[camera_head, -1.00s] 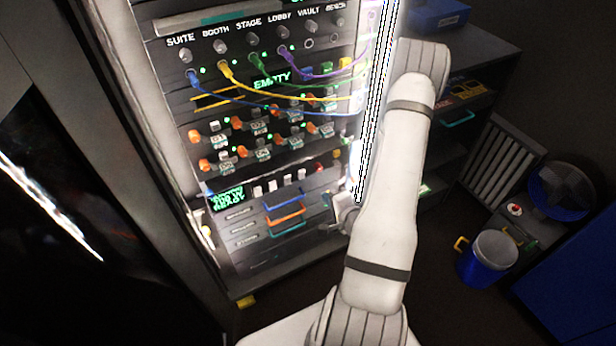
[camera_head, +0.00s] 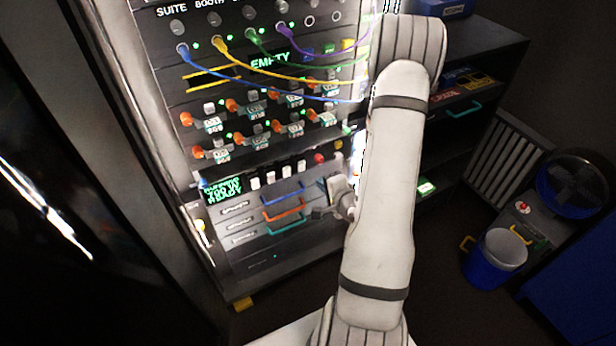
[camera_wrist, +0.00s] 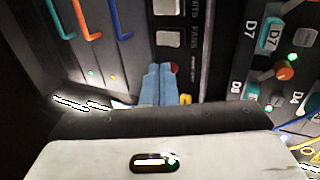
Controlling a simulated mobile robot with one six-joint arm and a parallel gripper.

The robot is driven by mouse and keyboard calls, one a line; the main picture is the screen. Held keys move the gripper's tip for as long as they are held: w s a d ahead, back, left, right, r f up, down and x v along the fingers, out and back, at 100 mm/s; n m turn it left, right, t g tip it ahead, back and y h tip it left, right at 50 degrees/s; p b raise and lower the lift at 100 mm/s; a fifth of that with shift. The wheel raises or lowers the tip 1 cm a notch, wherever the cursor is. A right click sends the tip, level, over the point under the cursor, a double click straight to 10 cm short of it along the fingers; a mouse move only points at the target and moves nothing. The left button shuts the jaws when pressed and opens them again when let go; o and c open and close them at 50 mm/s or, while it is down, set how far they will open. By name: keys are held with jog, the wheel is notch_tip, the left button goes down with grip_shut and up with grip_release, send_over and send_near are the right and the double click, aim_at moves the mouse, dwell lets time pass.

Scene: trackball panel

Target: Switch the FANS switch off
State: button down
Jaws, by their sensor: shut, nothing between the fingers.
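The FANS switch (camera_wrist: 168,39) is a pale rocker beside its FANS label in the wrist view. In the head view it appears to be the rightmost of the white switches (camera_head: 301,166) in the row under the channel knobs. Its on or off position is too small to tell. My gripper (camera_wrist: 158,70) shows as two blue fingers held together, empty, with the tips a little below the FANS switch in the wrist view. Contact with the panel cannot be told. In the head view my wrist partly hides the gripper, right of the switch row.
A red button (camera_wrist: 175,68) and a yellow part (camera_wrist: 185,99) sit close beside my fingers. A second switch (camera_wrist: 167,7) lies beyond FANS. Blue, orange and teal handles (camera_head: 283,216) are below the row. Cables (camera_head: 290,80) hang above. A blue bucket (camera_head: 492,261) stands right.

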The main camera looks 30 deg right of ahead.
aim_at(303, 165)
jog(key=b+x, duration=0.2)
jog(key=b, duration=0.1)
jog(key=b+x, duration=0.3)
jog(key=r+b+x, duration=0.1)
jog(key=b+x, duration=0.2)
jog(key=b, duration=0.1)
jog(key=shift+w+a, duration=0.15)
jog(key=shift+w, duration=0.05)
jog(key=shift+w+r, duration=0.2)
jog(key=shift+w, duration=0.65)
